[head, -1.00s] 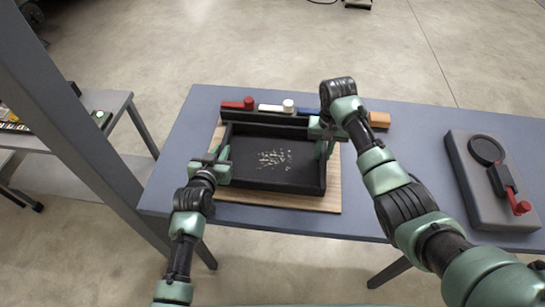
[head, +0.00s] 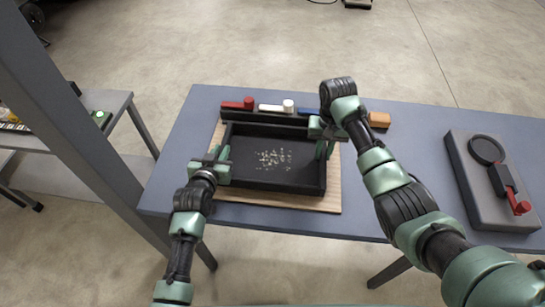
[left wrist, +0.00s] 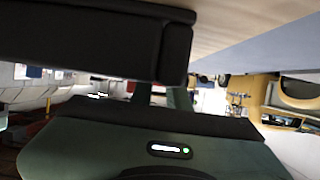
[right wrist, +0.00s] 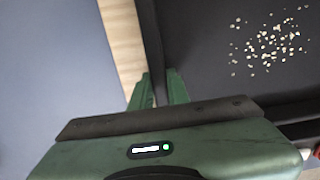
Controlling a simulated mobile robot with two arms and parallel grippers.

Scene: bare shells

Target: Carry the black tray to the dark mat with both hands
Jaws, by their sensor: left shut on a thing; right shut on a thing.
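The black tray (head: 272,187) sits over a pale wooden board on the table in the head view, with small pale bits scattered on its floor. My left gripper (head: 223,156) is shut on the tray's left wall; the tray wall also fills the top of the left wrist view (left wrist: 80,40). My right gripper (head: 326,143) is shut on the tray's right wall, which runs between its fingers in the right wrist view (right wrist: 150,40). I cannot tell whether the tray rests on the board or is slightly raised. I cannot make out a dark mat.
The wooden board (head: 290,202) lies on the blue-grey table (head: 410,128). Behind the tray stands a dark rack with red (head: 240,104), white (head: 275,107) and orange (head: 379,119) pieces. A grey block with a black ring (head: 486,150) stands at right. Clear table lies between.

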